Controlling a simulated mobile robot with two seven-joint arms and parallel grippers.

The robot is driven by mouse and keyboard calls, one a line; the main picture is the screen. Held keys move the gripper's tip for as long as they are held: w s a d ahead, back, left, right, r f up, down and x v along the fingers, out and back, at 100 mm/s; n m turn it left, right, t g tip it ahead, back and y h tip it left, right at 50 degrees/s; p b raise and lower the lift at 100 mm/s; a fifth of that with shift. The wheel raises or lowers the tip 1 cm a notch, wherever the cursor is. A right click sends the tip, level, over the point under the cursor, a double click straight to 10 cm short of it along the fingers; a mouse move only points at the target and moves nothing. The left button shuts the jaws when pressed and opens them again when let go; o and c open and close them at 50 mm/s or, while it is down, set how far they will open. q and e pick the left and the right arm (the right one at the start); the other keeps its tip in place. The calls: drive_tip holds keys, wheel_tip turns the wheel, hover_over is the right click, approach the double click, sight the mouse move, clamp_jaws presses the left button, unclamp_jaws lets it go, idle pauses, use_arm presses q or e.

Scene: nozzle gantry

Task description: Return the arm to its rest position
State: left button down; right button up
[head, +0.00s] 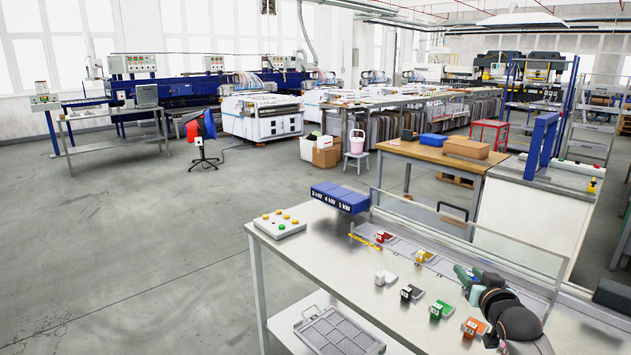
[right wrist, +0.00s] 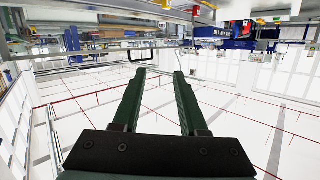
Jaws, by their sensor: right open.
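My right arm (head: 508,315) comes in at the lower right of the head view, over the right end of the steel table (head: 330,262). Its dark green right gripper (head: 464,273) points left and away, above the table's back part. In the right wrist view the two fingers (right wrist: 158,78) stand apart with nothing between them. My left gripper is in neither view.
Small blocks stand on the table: white (head: 385,278), black (head: 411,292), green (head: 440,309) and orange (head: 474,327), with red (head: 383,237) and yellow (head: 423,256) ones behind. A clear panel (head: 470,232) lines the back. A button box (head: 279,224) sits left.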

drive_tip(key=s+a+f+n+g+y, duration=0.1)
drive_tip(key=s+a+f+n, duration=0.2)
drive_tip(key=s+a+f, duration=0.35)
drive_tip(key=s+a+f+n+g+y, duration=0.1)
drive_tip(key=s+a+f+n, duration=0.15)
drive_tip(key=s+f, duration=0.75)
drive_tip(key=s+a+f+g, duration=0.1)
drive_tip(key=s+a+f, duration=0.2)
drive_tip(key=s, duration=0.5)
drive_tip(key=s+a+f+m+g+y, duration=0.1)
drive_tip(key=s+a+f+g, duration=0.1)
drive_tip(key=s+f, duration=0.3)
drive_tip(key=s+a+f+g, duration=0.1)
drive_tip(key=s+a+f, duration=0.3)
drive_tip(key=s, duration=0.7)
drive_tip(key=shift+s+f+y, duration=0.15)
drive_tip(key=shift+f+y, duration=0.25)
drive_tip(key=shift+f, duration=0.1)
drive_tip(key=shift+d+m, duration=0.1)
drive_tip(key=shift+m, duration=0.15)
